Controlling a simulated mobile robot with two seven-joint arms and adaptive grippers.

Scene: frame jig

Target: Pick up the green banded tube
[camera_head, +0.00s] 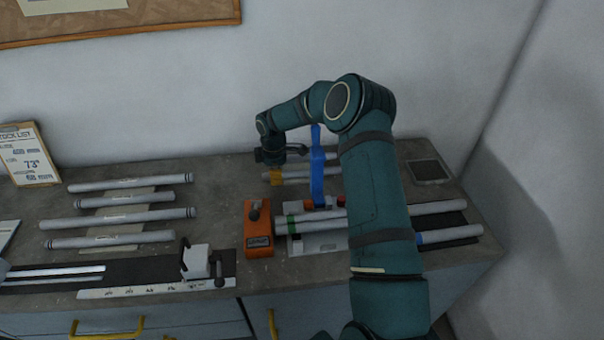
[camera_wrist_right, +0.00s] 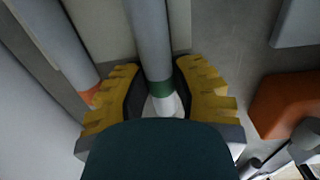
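In the right wrist view a grey tube with a green band (camera_wrist_right: 160,88) lies between the yellow fingers of my right gripper (camera_wrist_right: 160,92). The fingers are apart on either side of the band, with narrow gaps to the tube. In the head view my right gripper (camera_head: 274,172) points down at the left end of a grey tube (camera_head: 300,175) at the back of the bench; its band is hidden there. Another green-banded tube (camera_head: 291,223) lies nearer, beside the orange block. My left gripper is not in view.
A tube with an orange band (camera_wrist_right: 92,92) lies beside the gripper, toward the wall. The orange block (camera_head: 258,230) and an upright blue post (camera_head: 317,170) stand near. Several grey tubes (camera_head: 120,215) lie at left. A dark tray (camera_head: 429,170) is at back right.

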